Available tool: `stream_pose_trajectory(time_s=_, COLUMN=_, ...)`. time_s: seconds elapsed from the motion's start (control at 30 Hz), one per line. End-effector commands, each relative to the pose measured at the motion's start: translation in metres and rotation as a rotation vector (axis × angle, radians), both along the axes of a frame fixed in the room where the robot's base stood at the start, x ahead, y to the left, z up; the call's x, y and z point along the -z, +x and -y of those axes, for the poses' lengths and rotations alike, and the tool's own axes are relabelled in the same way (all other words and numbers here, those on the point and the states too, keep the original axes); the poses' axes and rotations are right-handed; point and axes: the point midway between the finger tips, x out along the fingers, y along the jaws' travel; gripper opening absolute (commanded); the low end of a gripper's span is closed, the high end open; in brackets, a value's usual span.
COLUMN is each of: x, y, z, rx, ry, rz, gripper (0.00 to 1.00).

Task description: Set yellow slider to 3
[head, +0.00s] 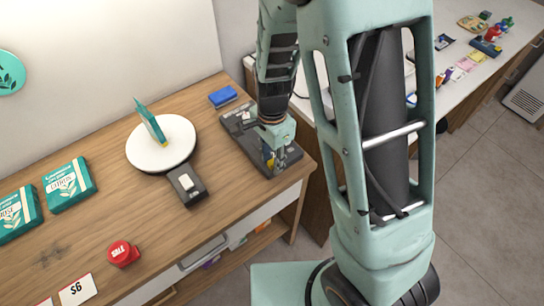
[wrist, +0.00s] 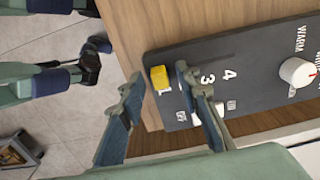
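The dark control panel (head: 237,122) lies at the right end of the wooden counter; it also fills the upper right of the wrist view (wrist: 262,62). The yellow slider (wrist: 159,78) sits near the panel's left end in the wrist view. Printed numbers 4 and 3 show to its right; other marks are partly hidden by a finger. My gripper (wrist: 157,82) is open, with one finger on each side of the yellow slider in the picture. I cannot tell whether either finger touches it. In the head view my gripper (head: 276,147) is over the panel's near end.
A white knob (wrist: 297,72) marked WARM stands on the panel. A round white turntable (head: 150,158) with a green box, a switch box (head: 187,186), a blue block (head: 222,96) and a red SALE button (head: 122,253) stand on the counter. The counter's edge is close to the panel.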

Motion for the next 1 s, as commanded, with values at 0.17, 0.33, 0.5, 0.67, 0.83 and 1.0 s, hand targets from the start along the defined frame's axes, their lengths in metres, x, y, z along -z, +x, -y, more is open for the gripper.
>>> stream_pose_trajectory(time_s=0.17, x=0.001, y=0.000, z=0.000, rx=0.000, ry=0.000, rz=0.000, gripper=0.30)
stream_pose_trajectory(time_s=0.33, x=0.001, y=0.000, z=0.000, rx=0.000, ry=0.000, rz=0.000, gripper=0.20)
stream_pose_trajectory(time_s=0.5, x=0.001, y=0.000, z=0.000, rx=0.000, ry=0.000, rz=0.000, gripper=0.02)
stream_pose_trajectory(time_s=0.67, x=0.001, y=0.000, z=0.000, rx=0.000, ry=0.000, rz=0.000, gripper=0.00)
stream_pose_trajectory(time_s=0.83, x=0.001, y=0.000, z=0.000, rx=0.000, ry=0.000, rz=0.000, gripper=0.00)
stream_pose_trajectory(time_s=1.0, x=0.000, y=0.013, z=-0.008, rx=-0.001, ry=0.000, rz=0.001, gripper=0.00)
